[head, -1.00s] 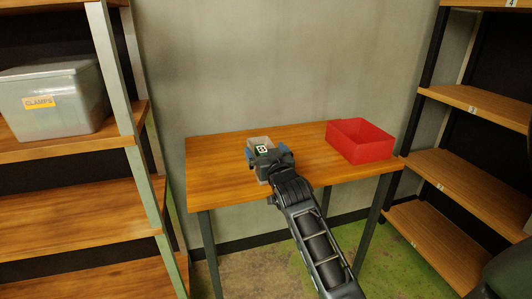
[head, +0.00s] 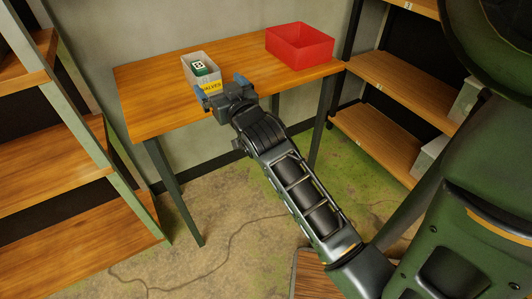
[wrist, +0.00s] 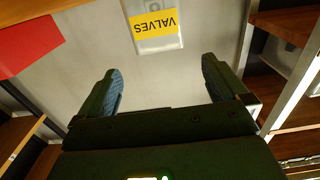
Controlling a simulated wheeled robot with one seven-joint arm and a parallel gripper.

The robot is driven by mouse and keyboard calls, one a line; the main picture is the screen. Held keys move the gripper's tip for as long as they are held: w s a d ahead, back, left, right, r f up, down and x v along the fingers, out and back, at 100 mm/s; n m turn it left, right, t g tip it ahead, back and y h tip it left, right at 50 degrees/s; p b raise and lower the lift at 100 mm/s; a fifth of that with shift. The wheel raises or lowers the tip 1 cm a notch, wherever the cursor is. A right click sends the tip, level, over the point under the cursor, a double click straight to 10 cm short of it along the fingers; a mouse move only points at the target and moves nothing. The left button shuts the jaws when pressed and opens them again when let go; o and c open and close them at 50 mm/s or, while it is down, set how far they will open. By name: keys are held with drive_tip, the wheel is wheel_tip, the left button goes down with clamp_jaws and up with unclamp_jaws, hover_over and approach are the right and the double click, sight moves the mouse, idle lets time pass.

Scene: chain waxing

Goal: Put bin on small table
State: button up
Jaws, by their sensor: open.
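A small translucent bin (head: 188,66) with a yellow VALVES label stands upright on the wooden small table (head: 150,95). A green and white item shows inside it. My gripper (head: 220,88) is open at the near right side of the bin, with blue pads on its fingers. In the wrist view the bin (wrist: 156,42) lies beyond the open fingertips (wrist: 161,78), roughly centred between them. Nothing is held between the fingers.
A red open box (head: 300,46) sits on the table's right part, also in the wrist view (wrist: 25,40). Shelving stands at the left (head: 60,190) and right (head: 385,120). A cable (head: 230,245) lies on the floor. Bare tabletop lies between bin and red box.

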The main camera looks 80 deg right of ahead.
drive_tip(key=s+a+f+n+t+y, duration=0.2)
drive_tip(key=a+f+y, duration=0.1)
drive_tip(key=a, duration=0.7)
drive_tip(key=s+a+f+n+t+y, duration=0.1)
drive_tip(key=s+a+f+n+y, duration=0.15)
drive_tip(key=a, duration=0.75)
drive_tip(key=s+a+r+n+y, duration=0.1)
drive_tip(key=s+a+n+y, duration=0.1)
drive_tip(key=s+a+y, duration=0.2)
drive_tip(key=s+a+r+n+y, duration=0.2)
drive_tip(key=s+a+n+y, duration=0.1)
drive_tip(key=s+a, duration=0.7)
drive_tip(key=shift+s+r+y, duration=0.3)
drive_tip(key=shift+s+y, duration=0.35)
drive_tip(key=shift+s, duration=0.35)
